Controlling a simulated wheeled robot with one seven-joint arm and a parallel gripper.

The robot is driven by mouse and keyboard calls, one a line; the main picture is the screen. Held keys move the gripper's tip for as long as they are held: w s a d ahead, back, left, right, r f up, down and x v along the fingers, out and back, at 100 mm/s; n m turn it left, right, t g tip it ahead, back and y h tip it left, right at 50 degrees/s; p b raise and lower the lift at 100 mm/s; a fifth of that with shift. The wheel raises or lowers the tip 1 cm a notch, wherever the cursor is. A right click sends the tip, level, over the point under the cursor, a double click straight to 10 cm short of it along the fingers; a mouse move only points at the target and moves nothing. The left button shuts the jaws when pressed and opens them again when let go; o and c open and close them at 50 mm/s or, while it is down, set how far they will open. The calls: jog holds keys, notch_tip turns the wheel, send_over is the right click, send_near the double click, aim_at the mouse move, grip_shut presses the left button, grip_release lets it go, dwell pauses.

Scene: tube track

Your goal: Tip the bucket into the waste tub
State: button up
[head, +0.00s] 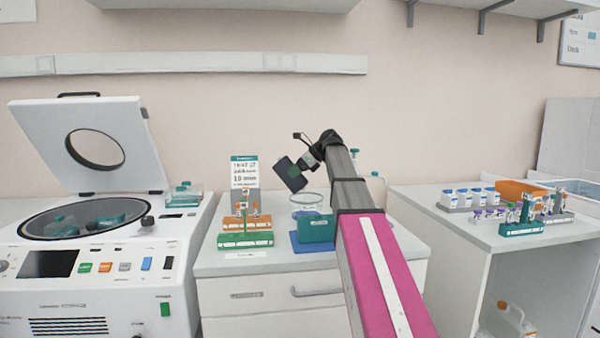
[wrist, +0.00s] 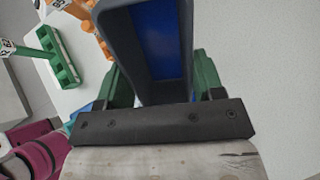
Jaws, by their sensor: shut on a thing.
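My gripper (head: 306,163) is shut on a dark grey bucket (head: 290,175) and holds it tilted in the air above the bench. In the wrist view the bucket (wrist: 118,42) sits between my green fingers (wrist: 160,88); its inside shows blue and I see no tubes in the visible part. A clear round tub (head: 306,201), which looks like the waste tub, stands on the bench below and slightly right of the bucket. The bucket is above its rim, apart from it. My arm passes in front of the tub's right side.
A blue tray with a teal box (head: 316,229) stands in front of the tub. Orange and green tube racks (head: 245,239) and a sign (head: 244,172) are left of it. An open centrifuge (head: 85,225) stands far left. The right bench (head: 470,228) holds more racks.

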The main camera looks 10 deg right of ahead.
jog(key=shift+w+a+r+g+h, duration=0.15)
jog(key=shift+a+g+h, duration=0.1)
jog(key=shift+h, duration=0.25)
jog(key=shift+w+a+f+g+h, duration=0.15)
jog(key=shift+a+h, duration=0.1)
jog(key=shift+h, duration=0.25)
jog(key=h, duration=0.1)
jog(key=g+h, duration=0.1)
jog(key=h, duration=0.1)
jog(key=shift+a+f, duration=0.1)
jog(key=shift+a, duration=0.15)
jog(key=h, duration=0.1)
jog(key=g+h, duration=0.1)
jog(key=h, duration=0.2)
jog(key=shift+w+a+f+g, duration=0.15)
jog(key=shift+a+f+g, duration=0.15)
jog(key=shift+f+g, duration=0.1)
